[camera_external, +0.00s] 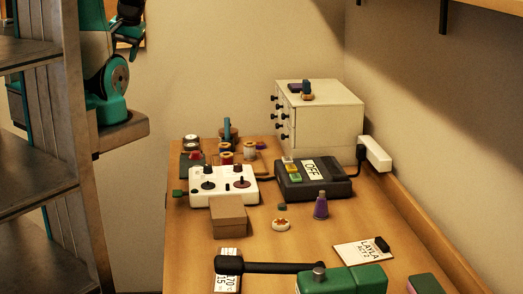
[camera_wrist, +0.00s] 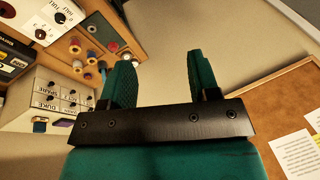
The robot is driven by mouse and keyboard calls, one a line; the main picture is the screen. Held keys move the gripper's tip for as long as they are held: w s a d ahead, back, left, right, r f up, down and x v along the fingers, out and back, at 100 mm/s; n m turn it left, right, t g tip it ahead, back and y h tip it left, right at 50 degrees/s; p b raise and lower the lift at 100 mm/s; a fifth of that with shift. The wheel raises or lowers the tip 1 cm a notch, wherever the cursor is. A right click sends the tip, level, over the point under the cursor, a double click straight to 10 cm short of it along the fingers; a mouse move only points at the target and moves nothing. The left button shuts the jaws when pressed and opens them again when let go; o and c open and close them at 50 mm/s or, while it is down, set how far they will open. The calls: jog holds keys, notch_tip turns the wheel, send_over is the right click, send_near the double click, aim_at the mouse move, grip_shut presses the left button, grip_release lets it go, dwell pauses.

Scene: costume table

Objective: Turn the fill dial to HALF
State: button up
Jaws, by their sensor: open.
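A white control box (camera_external: 222,190) with two dark dials sits on the table in the outside view. Its left dial (camera_external: 208,185) and right dial (camera_external: 241,183) are too small to read there. In the wrist view a white panel (camera_wrist: 45,12) at the top left bears lettering that seems to include HALF and FULL. A dark dial (camera_wrist: 60,18) is beside that lettering; which way it points is unclear. My gripper (camera_wrist: 158,58) is open and empty, its two green fingers apart. In the outside view my arm is at the upper left, well away from the box.
A black box with an OFF label (camera_external: 312,168) stands right of the control box. A brown box (camera_external: 229,220) is close in front, spools (camera_external: 226,158) behind. White drawers (camera_external: 330,118) stand at the back right. A shelf rack (camera_external: 38,110) fills the left foreground.

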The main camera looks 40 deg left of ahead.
jog(key=w+d+f+m+h+b, duration=0.2)
jog(key=w+d+f+m+b, duration=0.3)
jog(key=w+f+m+b, duration=0.45)
jog(key=m+h, duration=0.2)
jog(key=m, duration=0.4)
send_over(209, 168)
jog(key=w, duration=0.1)
notch_tip(209, 168, down, 11)
jog(key=f, duration=0.5)
jog(key=f+p, duration=0.1)
jog(key=f, duration=1)
jog(key=shift+a+f+p, duration=0.3)
jog(key=shift+a, duration=0.1)
jog(key=c, duration=0.9)
